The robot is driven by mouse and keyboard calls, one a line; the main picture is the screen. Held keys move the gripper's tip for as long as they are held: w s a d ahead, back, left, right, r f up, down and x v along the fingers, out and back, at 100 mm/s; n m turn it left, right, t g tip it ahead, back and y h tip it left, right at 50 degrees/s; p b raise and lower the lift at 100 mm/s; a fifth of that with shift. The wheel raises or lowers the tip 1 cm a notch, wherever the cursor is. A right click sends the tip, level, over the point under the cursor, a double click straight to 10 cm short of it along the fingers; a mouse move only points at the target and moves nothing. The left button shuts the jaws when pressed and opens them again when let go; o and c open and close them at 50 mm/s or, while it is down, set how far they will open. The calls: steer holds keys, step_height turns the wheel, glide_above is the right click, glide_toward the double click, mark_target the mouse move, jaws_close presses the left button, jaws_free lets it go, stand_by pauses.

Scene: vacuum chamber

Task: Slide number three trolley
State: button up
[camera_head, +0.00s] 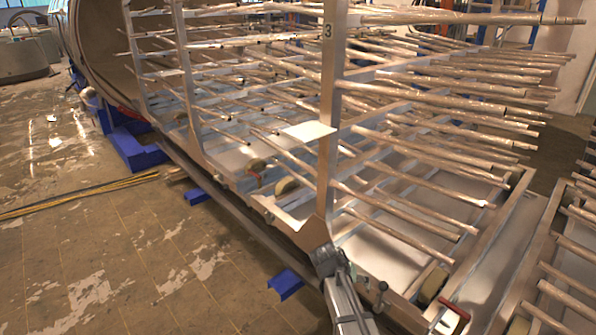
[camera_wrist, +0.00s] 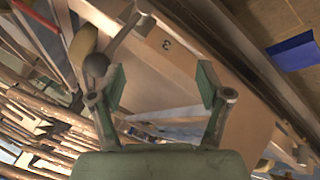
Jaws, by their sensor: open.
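The number three trolley (camera_head: 328,110) is a pale metal frame with an upright post marked "3" near its top and rows of long rods. My gripper (camera_head: 323,256) is low at the foot of that post, and its fingertips are hard to make out in the head view. In the wrist view, my gripper (camera_wrist: 160,80) is open with nothing held between its green-padded fingers. A pale plate of the trolley (camera_wrist: 190,55) bearing a small "3" lies beyond and between the fingers. Contact with the plate cannot be told.
A chamber opening (camera_head: 105,45) is at the upper left. A rail (camera_head: 220,187) runs along the trolley's lower side, with blue supports (camera_head: 285,283) beside it. A red handle (camera_head: 455,309) is at lower right, near another rod rack (camera_head: 570,260). Floor at left is mostly clear, with yellow cables (camera_head: 80,195).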

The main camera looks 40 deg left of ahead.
steer(key=w+a+r+m+t, duration=0.1)
steer(key=a+r+m+t, duration=0.25)
steer(key=a+r, duration=1.2)
steer(key=m+t+y+b, duration=0.1)
steer(key=m+t, duration=0.3)
glide_toward(323, 161)
steer(key=shift+n, duration=0.25)
steer(key=p+x, duration=0.4)
steer(key=x, duration=0.3)
steer(key=shift+r, duration=0.2)
steer(key=shift+w+f, duration=0.35)
steer(key=shift+w, duration=0.3)
